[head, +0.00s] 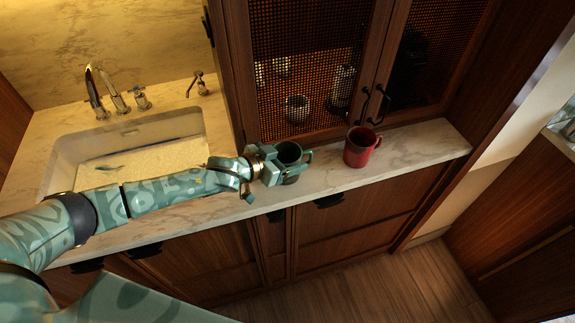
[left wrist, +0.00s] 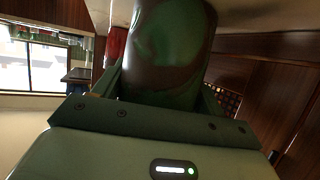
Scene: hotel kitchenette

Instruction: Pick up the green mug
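The green mug (head: 289,152), dark inside, is at the counter's front, left of the red mug. My left gripper (head: 290,165) reaches it from the left, with its fingers around the mug's body. In the left wrist view the mug (left wrist: 168,50) is large and close, green with brown patches. The fingers (left wrist: 163,88) lie along both its sides with no clear gap, so the gripper looks shut on it. Whether the mug's base touches the counter is hidden. My right gripper is not in view.
A red mug (head: 361,147) stands on the marble counter (head: 425,141) to the right. Behind is a cabinet with mesh doors (head: 300,60) and dark handles. A sink (head: 75,150) with brass taps (head: 115,97) is at left. The counter right of the red mug is clear.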

